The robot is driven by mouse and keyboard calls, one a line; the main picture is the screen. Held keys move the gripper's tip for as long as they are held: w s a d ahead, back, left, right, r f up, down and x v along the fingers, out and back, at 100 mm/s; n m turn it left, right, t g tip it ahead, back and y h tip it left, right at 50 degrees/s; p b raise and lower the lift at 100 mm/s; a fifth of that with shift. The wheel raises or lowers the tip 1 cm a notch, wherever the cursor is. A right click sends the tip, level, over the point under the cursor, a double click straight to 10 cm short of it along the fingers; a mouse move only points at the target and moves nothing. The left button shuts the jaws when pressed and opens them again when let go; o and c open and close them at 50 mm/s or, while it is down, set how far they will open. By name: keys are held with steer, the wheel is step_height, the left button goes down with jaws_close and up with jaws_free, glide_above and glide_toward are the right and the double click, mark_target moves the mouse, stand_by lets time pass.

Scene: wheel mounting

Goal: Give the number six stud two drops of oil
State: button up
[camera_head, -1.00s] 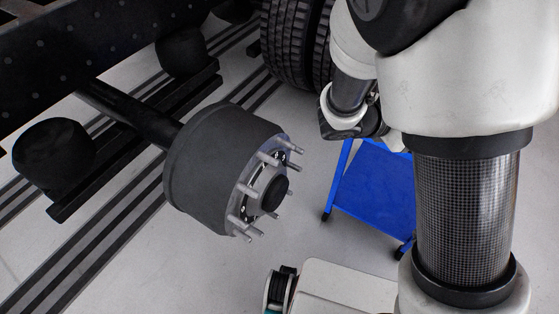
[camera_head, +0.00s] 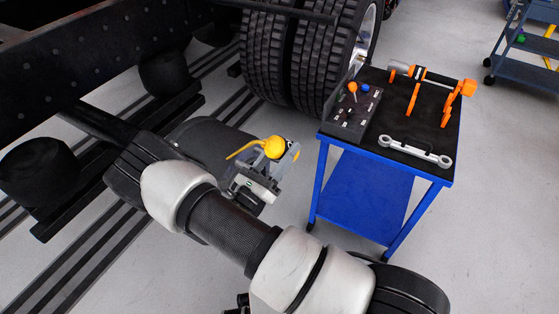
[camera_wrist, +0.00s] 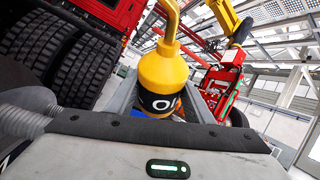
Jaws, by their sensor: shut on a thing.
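My gripper (camera_head: 262,181) is shut on a yellow oil can (camera_head: 274,147) with a long thin spout pointing left. The can is at the wheel hub, in front of the dark drum (camera_head: 212,145). In the wrist view the yellow can (camera_wrist: 163,75) stands between my gripper's fingers (camera_wrist: 160,102), with a black label band bearing white lettering. My arm and gripper cover the hub face and most studs in the head view, so the number six stud cannot be made out. Whether the spout tip touches a stud is too small to tell.
Dual tyres (camera_head: 297,58) stand behind. The floor at the lower right is clear.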

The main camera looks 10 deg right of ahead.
steer(key=shift+s+a+f+n+t, duration=0.2)
steer(key=shift+f+n+t, duration=0.2)
steer(key=shift+f, duration=0.15)
steer(key=shift+s+a+f+n+t, duration=0.1)
steer(key=shift+s+f+n+t, duration=0.15)
steer(key=shift+f+t, duration=0.25)
steer(key=shift+s+a+f+n+t, duration=0.1)
steer(key=shift+s+f+n+t, duration=0.1)
steer(key=shift+f+n+t, duration=0.3)
steer(key=shift+f+b, duration=1.45)
steer(key=shift+f, duration=0.55)
step_height(320, 180, down, 3)
steer(key=b, duration=0.2)
steer(key=shift+b, duration=0.4)
step_height(320, 180, up, 5)
steer(key=p, duration=0.3)
steer(key=shift+p, duration=0.35)
